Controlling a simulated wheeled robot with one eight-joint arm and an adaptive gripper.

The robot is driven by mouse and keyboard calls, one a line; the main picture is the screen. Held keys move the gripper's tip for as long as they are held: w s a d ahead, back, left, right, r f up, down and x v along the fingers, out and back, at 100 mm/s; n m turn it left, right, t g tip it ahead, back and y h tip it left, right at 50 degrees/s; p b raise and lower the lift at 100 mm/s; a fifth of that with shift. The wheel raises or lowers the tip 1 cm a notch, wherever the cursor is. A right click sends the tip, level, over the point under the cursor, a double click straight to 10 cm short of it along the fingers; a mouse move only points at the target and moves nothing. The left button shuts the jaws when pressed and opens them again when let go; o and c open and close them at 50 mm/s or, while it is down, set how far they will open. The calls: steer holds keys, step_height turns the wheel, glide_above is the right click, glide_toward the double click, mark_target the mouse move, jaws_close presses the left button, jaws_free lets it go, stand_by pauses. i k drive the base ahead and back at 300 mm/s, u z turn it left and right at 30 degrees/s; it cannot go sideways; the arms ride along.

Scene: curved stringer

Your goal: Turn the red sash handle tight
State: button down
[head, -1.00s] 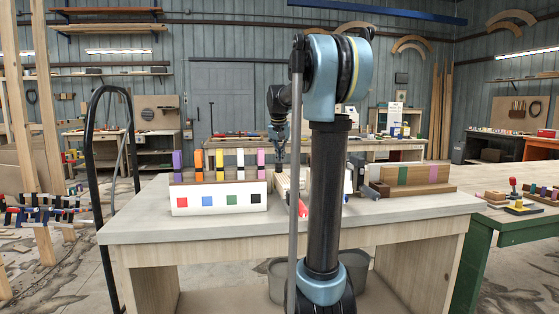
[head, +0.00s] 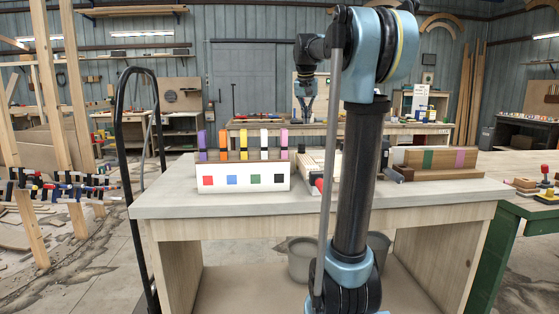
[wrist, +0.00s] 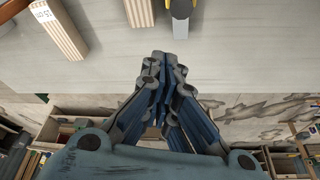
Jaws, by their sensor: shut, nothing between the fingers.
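A red handle (head: 318,186) shows at the front of the bench top in the head view, partly hidden behind my arm. The clamp it may belong to is mostly hidden there too. My gripper (head: 304,112) is raised above the bench, behind the rack of coloured pieces in the picture, and holds nothing. In the wrist view my gripper (wrist: 164,60) has its fingers drawn together at the tips, over a pale bench top. A grey metal bar (wrist: 181,27) with a yellow part lies ahead of the fingertips. No red handle is visible in the wrist view.
A white rack (head: 243,178) of coloured clamps stands left on the bench (head: 170,205). A wooden block with green and purple bands (head: 440,158) is at right. Pale wooden strips (wrist: 58,28) lie on the surface in the wrist view. A black hoop frame stands left of the bench.

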mark_target(318, 183)
steer(key=k, duration=0.95)
steer(key=u, duration=0.05)
